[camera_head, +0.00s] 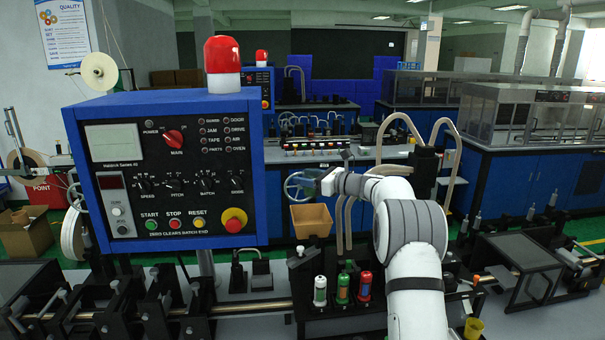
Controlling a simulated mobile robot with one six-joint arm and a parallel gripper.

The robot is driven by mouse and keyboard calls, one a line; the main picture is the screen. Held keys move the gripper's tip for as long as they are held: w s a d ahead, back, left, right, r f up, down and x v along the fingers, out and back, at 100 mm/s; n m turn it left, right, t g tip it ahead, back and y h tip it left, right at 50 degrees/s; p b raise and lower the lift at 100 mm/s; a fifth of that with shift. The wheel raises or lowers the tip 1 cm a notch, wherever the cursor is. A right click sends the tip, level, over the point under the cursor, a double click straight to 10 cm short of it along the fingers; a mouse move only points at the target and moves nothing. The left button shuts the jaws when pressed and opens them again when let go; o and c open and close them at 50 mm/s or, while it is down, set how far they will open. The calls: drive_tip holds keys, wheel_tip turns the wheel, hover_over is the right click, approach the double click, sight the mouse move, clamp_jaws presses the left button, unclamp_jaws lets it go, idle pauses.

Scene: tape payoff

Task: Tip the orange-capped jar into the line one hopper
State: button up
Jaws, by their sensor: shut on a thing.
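My arm reaches from the lower right towards the middle, and its white and grey wrist ends above and just right of a tan open-topped bin (311,220), which may be the hopper. I cannot make out my gripper's fingers or anything between them; they seem hidden behind the wrist. I cannot tell whether one of these is the orange-capped jar. No label marks line one.
A blue control panel (165,175) with a red beacon (222,55) fills the left. Black fixtures and a rail line the near bench. A yellow cup (473,329) stands right of my arm. Curved beige tubes (440,135) and a handwheel (303,186) are near my wrist.

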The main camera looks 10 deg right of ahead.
sight(310, 192)
drive_tip(key=f+n+h+p, duration=0.1)
drive_tip(key=f+n+g+h+p, duration=0.1)
drive_tip(key=h, duration=0.1)
drive_tip(key=f+n+g+h+p, duration=0.1)
drive_tip(key=f, duration=0.1)
drive_tip(key=shift+d, duration=0.25)
drive_tip(key=shift+s+d+f+n+h+p, duration=0.1)
drive_tip(key=shift+f+n+h+p, duration=0.35)
drive_tip(key=shift+h, duration=0.35)
drive_tip(key=h+p, duration=0.1)
drive_tip(key=f, duration=0.1)
drive_tip(key=f+n+g+h+p, duration=0.1)
drive_tip(key=shift+d+f+h+p, duration=0.2)
drive_tip(key=shift+d+h+p, duration=0.05)
drive_tip(key=shift+h+p, duration=0.05)
drive_tip(key=shift+f+n+h, duration=0.2)
drive_tip(key=shift+n+h, duration=0.05)
drive_tip(key=shift+h, duration=0.15)
drive_tip(key=shift+d+f+n+h, duration=0.1)
drive_tip(key=shift+d+n+h, duration=0.2)
drive_tip(key=shift+h, duration=0.5)
drive_tip(key=shift+d+f+n+h, duration=0.1)
drive_tip(key=shift+n+h, duration=0.3)
drive_tip(key=shift+h, duration=0.4)
idle(0.8)
drive_tip(key=shift+d, duration=0.15)
